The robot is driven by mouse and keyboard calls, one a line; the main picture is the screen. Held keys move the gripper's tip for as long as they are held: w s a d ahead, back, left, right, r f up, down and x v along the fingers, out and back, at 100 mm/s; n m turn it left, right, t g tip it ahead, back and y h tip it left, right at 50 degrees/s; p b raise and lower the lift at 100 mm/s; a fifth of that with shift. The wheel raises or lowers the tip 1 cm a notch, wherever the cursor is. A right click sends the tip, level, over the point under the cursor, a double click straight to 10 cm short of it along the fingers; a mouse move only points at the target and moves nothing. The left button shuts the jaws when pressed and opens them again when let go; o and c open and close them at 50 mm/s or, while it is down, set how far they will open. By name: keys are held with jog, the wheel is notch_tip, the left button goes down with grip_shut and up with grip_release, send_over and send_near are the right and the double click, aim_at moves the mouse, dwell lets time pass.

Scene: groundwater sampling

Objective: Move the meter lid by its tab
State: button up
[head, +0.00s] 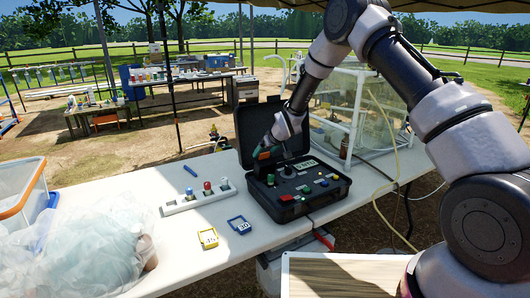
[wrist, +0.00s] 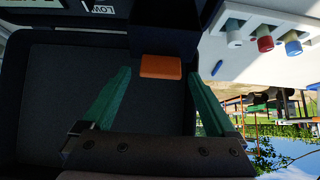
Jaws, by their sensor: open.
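The meter is an open black case (head: 300,190) on the white table, with coloured knobs and a small display on its panel. Its black lid (head: 246,122) stands raised at the back; its dark inner face (wrist: 60,90) fills the left of the wrist view. An orange tab (wrist: 160,66) sticks out from a dark block at the lid's edge. My gripper (wrist: 158,74) is open, its two green fingers on either side of the tab, with a gap showing on both sides. In the head view my gripper (head: 266,160) is low beside the lid, partly hidden by my arm.
A white rack (head: 198,196) with coloured-cap bottles stands left of the case. Yellow (head: 208,238) and blue (head: 239,225) tags lie in front. A white-framed clear tank (head: 365,110) stands behind right, with a yellow hose.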

jog(key=v, duration=1)
jog(key=shift+s+r, duration=0.15)
jog(key=shift+r, duration=0.1)
jog(key=shift+d, duration=0.1)
